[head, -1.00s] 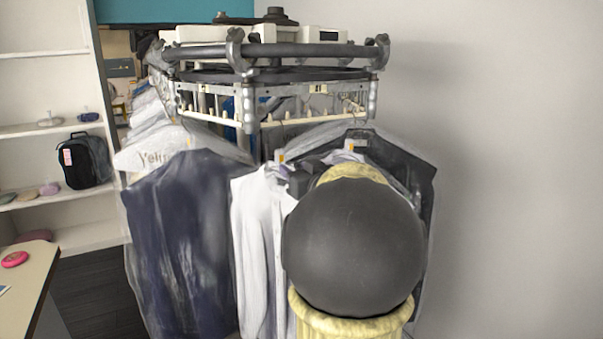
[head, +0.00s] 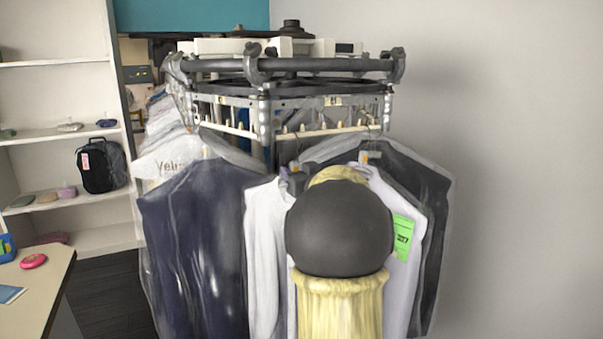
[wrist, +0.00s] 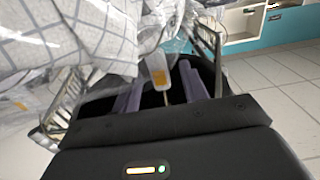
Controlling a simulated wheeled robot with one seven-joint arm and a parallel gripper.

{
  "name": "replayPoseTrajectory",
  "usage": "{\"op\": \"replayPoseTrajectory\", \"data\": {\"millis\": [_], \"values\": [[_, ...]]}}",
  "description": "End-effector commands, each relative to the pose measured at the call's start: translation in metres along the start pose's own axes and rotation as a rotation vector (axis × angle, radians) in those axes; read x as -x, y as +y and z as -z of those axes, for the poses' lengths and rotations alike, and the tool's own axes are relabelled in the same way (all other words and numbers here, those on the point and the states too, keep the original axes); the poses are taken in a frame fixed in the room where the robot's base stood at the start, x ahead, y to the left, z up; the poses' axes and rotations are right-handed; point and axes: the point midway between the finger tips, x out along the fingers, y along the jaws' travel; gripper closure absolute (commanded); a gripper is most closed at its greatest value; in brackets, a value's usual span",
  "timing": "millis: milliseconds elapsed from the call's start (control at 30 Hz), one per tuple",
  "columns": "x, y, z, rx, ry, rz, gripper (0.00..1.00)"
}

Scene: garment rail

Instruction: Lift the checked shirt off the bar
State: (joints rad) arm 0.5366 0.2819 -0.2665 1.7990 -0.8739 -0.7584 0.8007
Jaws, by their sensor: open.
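The checked shirt (wrist: 85,35), white with grey grid lines, fills the upper left of the wrist view. Glossy clear plastic lies over or beside it. My gripper (wrist: 148,58) is open in the wrist view. Its left finger lies against or just in front of the checked cloth; I cannot tell whether they touch. A clear neck piece with an orange label (wrist: 159,74) shows between the fingers. In the head view my arm hides the gripper, and I cannot make out the check pattern. The white slotted bar (head: 325,131) there carries hangers.
A dark bagged garment (head: 195,250) hangs left of my arm, and white shirts (head: 265,250) hang beside it. A dark jacket (head: 435,200) hangs at right. A green tag (head: 403,238) is close to my arm. A table (head: 35,290) stands at lower left.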

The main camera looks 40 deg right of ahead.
Motion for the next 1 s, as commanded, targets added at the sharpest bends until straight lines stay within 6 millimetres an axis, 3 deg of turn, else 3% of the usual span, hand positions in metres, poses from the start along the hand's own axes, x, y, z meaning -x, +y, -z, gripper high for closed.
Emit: {"op": "replayPoseTrajectory", "data": {"millis": [300, 667, 900, 1000], "values": [[-0.022, 0.0, 0.001, 0.0, -0.001, 0.001, 0.56], [-0.025, 0.0, 0.0, 0.0, 0.0, 0.0, 0.56], [-0.025, 0.0, 0.0, 0.0, 0.0, 0.0, 1.0], [-0.025, 0.0, 0.0, 0.0, 0.0, 0.0, 1.0]]}}
